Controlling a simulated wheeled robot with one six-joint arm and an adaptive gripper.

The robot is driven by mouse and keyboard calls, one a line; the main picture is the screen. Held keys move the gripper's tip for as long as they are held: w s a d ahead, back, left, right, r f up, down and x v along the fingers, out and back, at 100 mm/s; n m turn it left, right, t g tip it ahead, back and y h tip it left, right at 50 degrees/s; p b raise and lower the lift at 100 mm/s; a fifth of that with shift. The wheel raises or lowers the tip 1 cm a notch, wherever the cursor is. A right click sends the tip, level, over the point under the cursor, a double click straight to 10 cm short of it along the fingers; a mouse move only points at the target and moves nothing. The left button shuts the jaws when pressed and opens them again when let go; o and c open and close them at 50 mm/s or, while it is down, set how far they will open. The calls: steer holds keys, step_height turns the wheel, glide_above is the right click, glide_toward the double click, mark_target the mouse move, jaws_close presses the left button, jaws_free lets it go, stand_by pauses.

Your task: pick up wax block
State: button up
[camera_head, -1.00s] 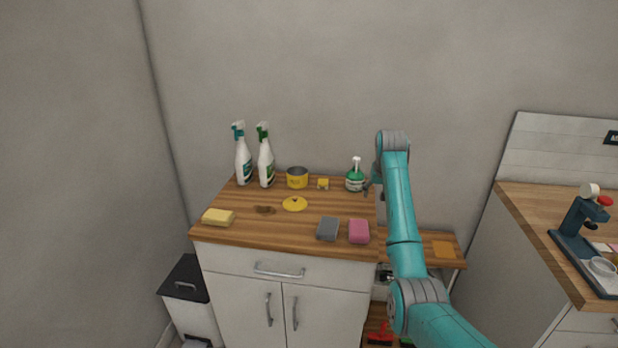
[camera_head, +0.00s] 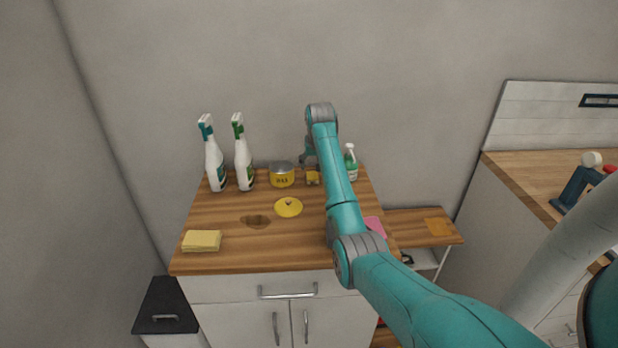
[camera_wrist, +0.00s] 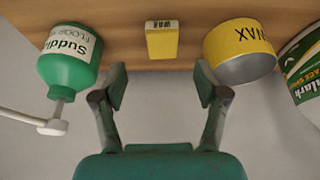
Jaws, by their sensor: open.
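The wax block (camera_head: 312,178) is a small yellow block on the back part of the wooden counter top, between the yellow wax tin (camera_head: 282,176) and the green bottle (camera_head: 351,166). In the wrist view the block (camera_wrist: 162,42) shows its labelled face, centred between and beyond my fingertips. My gripper (camera_wrist: 161,88) is open and empty, its two fingers apart and not touching the block. In the head view my gripper (camera_head: 310,157) is just behind and above the block, partly hidden by my arm.
The tin (camera_wrist: 240,50) and the green bottle (camera_wrist: 70,62) flank the block closely. Two spray bottles (camera_head: 214,163) stand at the back left. A yellow lid (camera_head: 288,207), a brown stain (camera_head: 255,222), a yellow sponge (camera_head: 202,241) and a pink sponge (camera_head: 375,226) lie nearer the front.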

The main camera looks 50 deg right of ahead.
mark_target(312, 175)
steer(key=shift+x, duration=3.7)
steer(key=shift+w+a+r, duration=0.1)
steer(key=shift+w, duration=0.05)
steer(key=c, duration=1.2)
